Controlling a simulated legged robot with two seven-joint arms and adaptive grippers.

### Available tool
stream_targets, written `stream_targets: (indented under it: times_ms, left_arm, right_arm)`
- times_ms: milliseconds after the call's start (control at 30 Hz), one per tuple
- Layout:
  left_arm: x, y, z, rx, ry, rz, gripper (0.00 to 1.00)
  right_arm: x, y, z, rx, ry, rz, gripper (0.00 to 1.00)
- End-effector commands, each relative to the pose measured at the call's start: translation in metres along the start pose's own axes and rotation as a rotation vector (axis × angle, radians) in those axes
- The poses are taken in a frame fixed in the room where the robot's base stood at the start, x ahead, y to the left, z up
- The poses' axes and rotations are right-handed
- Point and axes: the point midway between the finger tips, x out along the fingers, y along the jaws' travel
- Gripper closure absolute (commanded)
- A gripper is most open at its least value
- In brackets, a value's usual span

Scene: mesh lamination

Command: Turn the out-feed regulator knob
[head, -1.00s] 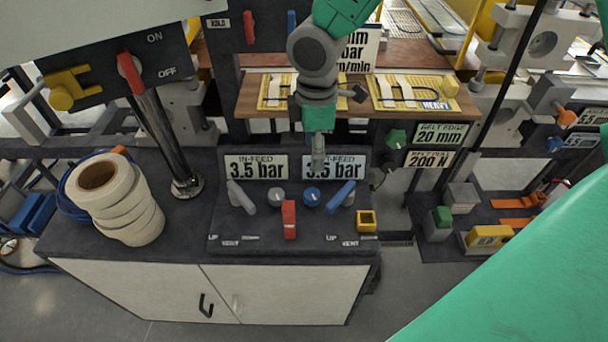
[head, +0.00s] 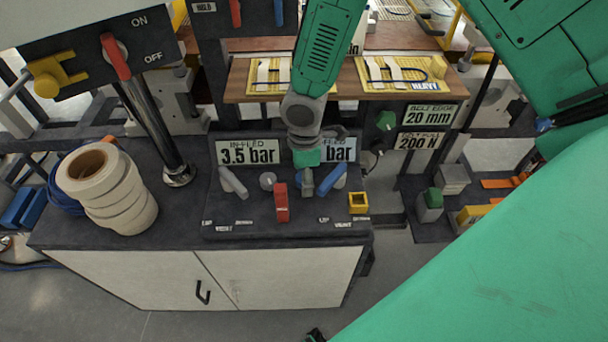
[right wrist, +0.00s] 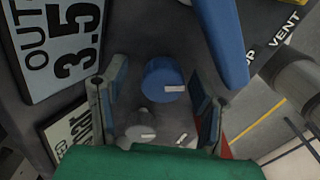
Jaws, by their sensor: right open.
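The out-feed regulator knob is a short blue cylinder with a white mark; it shows in the right wrist view (right wrist: 163,82). In the head view it is hidden behind my right gripper (head: 307,184). The gripper points down over the panel and is open. In the right wrist view the knob lies between its two fingers, with a visible gap on each side. The out-feed display (right wrist: 66,42) reads 3.5; in the head view (head: 343,149) my arm covers part of it. My left gripper is not in view.
A blue lever (head: 334,180) stands close right of the gripper. A grey knob (head: 268,181), red lever (head: 281,203) and grey lever (head: 233,183) are to the left. A yellow square piece (head: 358,203) is at the right. Tape rolls (head: 115,190) stand on the cabinet's left.

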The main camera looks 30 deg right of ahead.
Motion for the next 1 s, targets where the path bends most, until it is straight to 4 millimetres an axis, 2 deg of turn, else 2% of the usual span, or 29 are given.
stream_targets:
  times_ms: [100, 133, 267, 667, 1000]
  left_arm:
    - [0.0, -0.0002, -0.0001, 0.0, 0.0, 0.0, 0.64]
    - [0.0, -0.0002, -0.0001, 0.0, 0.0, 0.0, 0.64]
    - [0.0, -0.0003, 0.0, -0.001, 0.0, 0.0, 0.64]
    - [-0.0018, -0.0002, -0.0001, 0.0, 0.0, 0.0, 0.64]
    - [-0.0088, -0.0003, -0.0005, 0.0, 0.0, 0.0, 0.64]
  right_arm:
    - [-0.0007, -0.0006, -0.0017, -0.001, -0.001, 0.001, 0.46]
    - [-0.0008, -0.0007, -0.0016, -0.001, -0.001, 0.001, 0.5]
    - [-0.0005, -0.0002, -0.0004, -0.001, 0.0, 0.0, 0.95]
    - [-0.0007, 0.0005, 0.001, 0.045, 0.0, 0.0, 0.95]
    - [-0.001, 0.0018, 0.0028, 0.276, -0.004, 0.001, 0.95]
